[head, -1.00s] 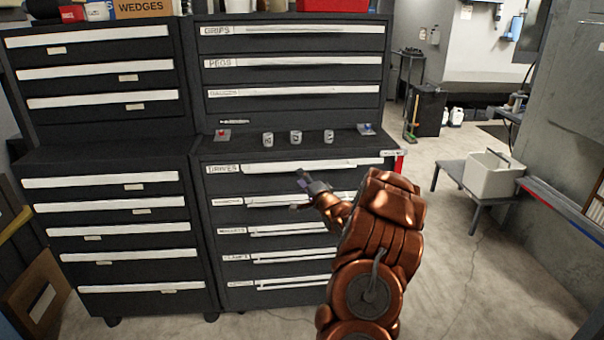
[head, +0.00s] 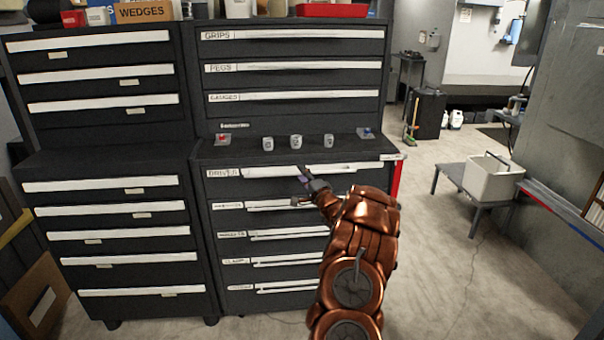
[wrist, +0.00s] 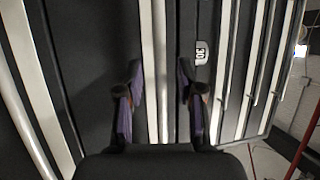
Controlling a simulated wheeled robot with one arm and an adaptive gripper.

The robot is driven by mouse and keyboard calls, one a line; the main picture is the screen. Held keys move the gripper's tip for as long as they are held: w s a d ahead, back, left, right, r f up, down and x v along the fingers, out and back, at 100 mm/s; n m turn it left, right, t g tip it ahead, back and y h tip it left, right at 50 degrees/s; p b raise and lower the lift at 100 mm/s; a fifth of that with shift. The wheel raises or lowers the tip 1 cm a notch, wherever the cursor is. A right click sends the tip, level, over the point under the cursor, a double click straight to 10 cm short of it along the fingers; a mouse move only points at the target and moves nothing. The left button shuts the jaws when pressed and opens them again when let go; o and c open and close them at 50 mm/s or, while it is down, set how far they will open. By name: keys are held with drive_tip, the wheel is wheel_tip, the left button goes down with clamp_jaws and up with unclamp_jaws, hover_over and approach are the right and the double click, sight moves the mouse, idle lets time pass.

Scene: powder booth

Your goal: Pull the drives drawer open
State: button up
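The drives drawer (head: 224,174) is the top drawer of the lower right cabinet, with a dark front, a label at its left and a long white handle strip (head: 350,168). It looks shut. My gripper (head: 299,187) is in front of it, near the middle of the handle, with its fingers one above the other. In the wrist view my gripper (wrist: 160,80) is open, with its dark purple-edged fingers apart on either side of a white handle strip (wrist: 150,35). The strip lies between them with gaps. I cannot tell the depth to the handle.
More drawers with white handles (head: 288,234) sit below. Another drawer cabinet (head: 115,235) stands at the left. A low bench (head: 452,178) with a pale bin (head: 490,178) is at the right; floor between is clear.

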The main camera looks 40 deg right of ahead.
drive_tip(key=shift+w+d+r, duration=0.1)
drive_tip(key=shift+w+d, duration=0.05)
drive_tip(key=shift+w, duration=0.2)
clamp_jaws()
idle(0.6)
